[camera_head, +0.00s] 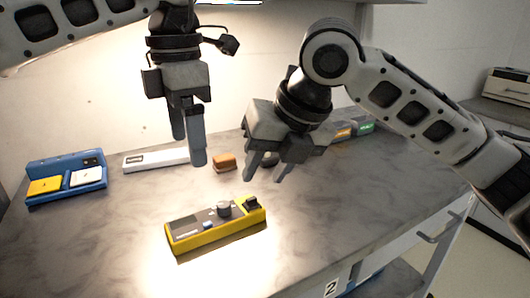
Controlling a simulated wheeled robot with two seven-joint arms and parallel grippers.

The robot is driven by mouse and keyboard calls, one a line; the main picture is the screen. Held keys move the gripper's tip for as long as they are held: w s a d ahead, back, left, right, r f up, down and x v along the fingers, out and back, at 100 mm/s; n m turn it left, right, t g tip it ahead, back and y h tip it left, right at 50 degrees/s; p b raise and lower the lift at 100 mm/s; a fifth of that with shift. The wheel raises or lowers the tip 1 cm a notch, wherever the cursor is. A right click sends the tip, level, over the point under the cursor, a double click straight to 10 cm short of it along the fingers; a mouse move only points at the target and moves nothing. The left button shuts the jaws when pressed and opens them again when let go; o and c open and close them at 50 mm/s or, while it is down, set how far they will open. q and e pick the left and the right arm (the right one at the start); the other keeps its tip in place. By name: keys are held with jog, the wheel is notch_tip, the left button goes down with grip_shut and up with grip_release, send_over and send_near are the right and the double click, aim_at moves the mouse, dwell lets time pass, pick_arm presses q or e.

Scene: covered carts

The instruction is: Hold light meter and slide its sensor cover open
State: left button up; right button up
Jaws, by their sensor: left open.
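A yellow device with a grey top face (190,228), which looks like the light meter, lies at the front middle of the cart top. It has a dark round knob, a small blue button and a black raised piece (252,203) at its right end, perhaps the sensor cover. My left gripper (188,148) is open and empty, pointing down above the table behind the device. My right gripper (266,174) is open and empty, fingers down, above and behind the device's right end. Neither gripper touches it.
A blue tray (66,197) with a yellow and a white block stands at left. A white bar-shaped item (155,158) and a small brown block (224,162) lie farther back. Orange- and green-marked items (364,127) sit behind my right arm. The table (350,205) is clear right of the device.

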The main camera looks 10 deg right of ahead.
pick_arm(q)
send_near(200, 221)
notch_tip(200, 221, down, 10)
jog(key=shift+r, duration=0.25)
pick_arm(e)
jog(key=r+n, duration=0.1)
jog(key=w+n+h, duration=0.1)
jog(key=n, duration=0.1)
jog(key=shift+w+r+n+h, duration=0.1)
jog(key=shift+r+n+h, duration=0.2)
jog(key=shift+r, duration=0.05)
pick_arm(q)
jog(key=c, duration=1.2)
pick_arm(e)
jog(key=shift+c, duration=0.3)
jog(key=c, duration=0.5)
pick_arm(q)
jog(key=shift+r, duration=0.1)
pick_arm(e)
jog(key=s, duration=0.2)
jog(key=s+d, duration=0.1)
jog(key=s, duration=0.3)
jog(key=shift+s+d+r, duration=0.15)
jog(key=shift+d+r, duration=0.05)
jog(key=shift+d, duration=0.15)
grip_shut()
